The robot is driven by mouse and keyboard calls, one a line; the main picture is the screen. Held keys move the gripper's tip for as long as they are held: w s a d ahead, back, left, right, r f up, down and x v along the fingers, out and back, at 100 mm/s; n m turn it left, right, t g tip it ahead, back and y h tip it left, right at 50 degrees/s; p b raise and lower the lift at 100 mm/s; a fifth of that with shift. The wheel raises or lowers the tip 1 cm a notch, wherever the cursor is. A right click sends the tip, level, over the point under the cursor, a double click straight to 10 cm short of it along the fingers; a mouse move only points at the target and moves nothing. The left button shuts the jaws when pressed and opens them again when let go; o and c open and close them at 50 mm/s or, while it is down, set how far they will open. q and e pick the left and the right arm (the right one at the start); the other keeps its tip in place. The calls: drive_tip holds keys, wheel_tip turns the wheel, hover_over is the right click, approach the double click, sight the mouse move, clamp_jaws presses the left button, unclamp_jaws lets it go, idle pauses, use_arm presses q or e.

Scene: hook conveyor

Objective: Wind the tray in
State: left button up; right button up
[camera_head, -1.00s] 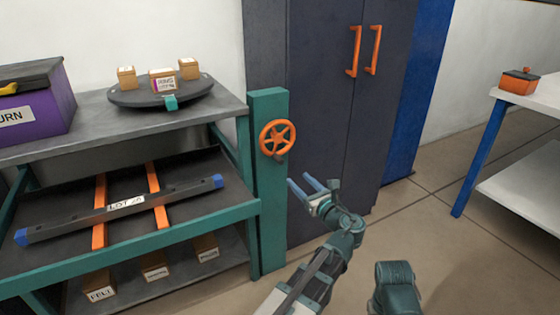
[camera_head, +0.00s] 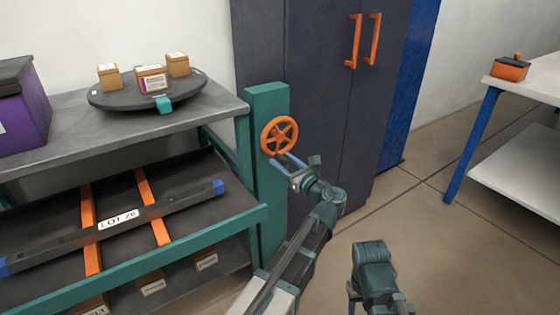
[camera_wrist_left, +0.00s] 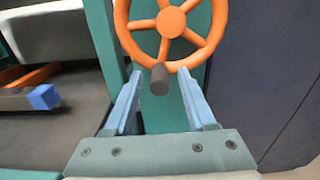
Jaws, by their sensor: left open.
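An orange spoked handwheel (camera_head: 279,136) is mounted on the teal post (camera_head: 266,190) at the right end of the shelf unit. In the left wrist view the wheel (camera_wrist_left: 171,22) fills the top, and its dark crank knob (camera_wrist_left: 160,79) points out at its lower rim. My left gripper (camera_head: 283,163) is open and empty just below the wheel; in the left wrist view its blue fingers (camera_wrist_left: 167,100) stand either side of the knob, apart from it. The dark tray (camera_head: 60,205) lies on the middle shelf with a bar labelled LOT 26 (camera_head: 118,219) across two orange strips.
A round turntable (camera_head: 125,99) with small boxes stands on the top shelf, beside a purple box (camera_head: 22,115). A dark cabinet (camera_head: 315,100) stands behind the post. A white table (camera_head: 525,92) with an orange box is at right. Floor between is clear.

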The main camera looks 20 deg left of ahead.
use_arm(q)
drive_tip(key=shift+c, duration=0.3)
clamp_jaws()
idle(1.1)
